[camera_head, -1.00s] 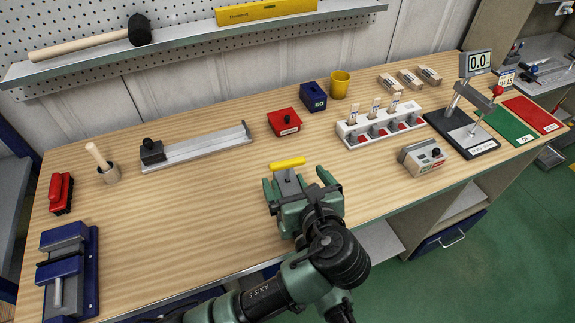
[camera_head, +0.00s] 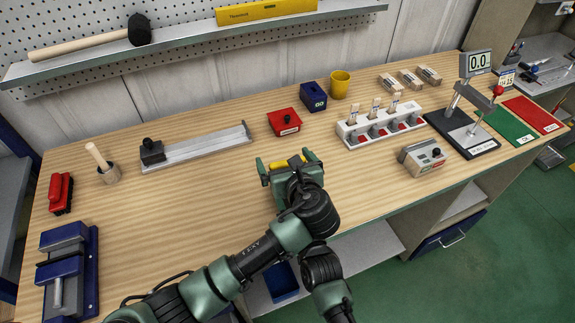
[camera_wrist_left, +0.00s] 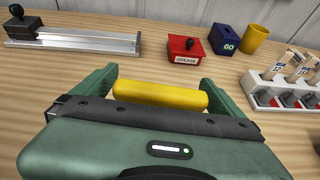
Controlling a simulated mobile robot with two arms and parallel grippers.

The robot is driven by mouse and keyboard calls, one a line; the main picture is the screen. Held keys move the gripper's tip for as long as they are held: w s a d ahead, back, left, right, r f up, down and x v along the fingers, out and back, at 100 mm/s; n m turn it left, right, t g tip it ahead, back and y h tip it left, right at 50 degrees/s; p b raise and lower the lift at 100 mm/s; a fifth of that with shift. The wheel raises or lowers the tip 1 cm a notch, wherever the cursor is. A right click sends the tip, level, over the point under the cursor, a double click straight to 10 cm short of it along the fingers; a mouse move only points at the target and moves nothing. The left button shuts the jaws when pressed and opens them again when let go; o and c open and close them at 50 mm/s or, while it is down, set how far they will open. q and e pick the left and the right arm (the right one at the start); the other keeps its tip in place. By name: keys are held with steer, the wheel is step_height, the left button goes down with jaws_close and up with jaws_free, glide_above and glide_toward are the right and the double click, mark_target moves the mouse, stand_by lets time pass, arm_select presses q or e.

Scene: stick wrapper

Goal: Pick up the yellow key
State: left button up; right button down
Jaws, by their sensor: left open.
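The yellow key (camera_head: 289,162) lies on the wooden bench in front of the red grease box. In the left wrist view the key (camera_wrist_left: 160,95) shows as a yellow bar across the space between the fingers, its lower part hidden by the gripper body. My left gripper (camera_head: 285,158) is open, with one finger to each side of the key. I cannot tell whether the gripper touches the key. My right gripper is not in view.
The red grease box (camera_head: 284,122), blue GO box (camera_head: 313,97) and yellow cup (camera_head: 340,84) stand behind the key. A white rack (camera_head: 380,131) and a grey control box (camera_head: 422,158) are to the right. A metal rail (camera_head: 195,147) is to the left.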

arm_select(q)
steer(key=shift+c, duration=0.3)
steer(key=c, duration=1.3)
steer(key=shift+r, duration=5.05)
step_height(320, 180, up, 2)
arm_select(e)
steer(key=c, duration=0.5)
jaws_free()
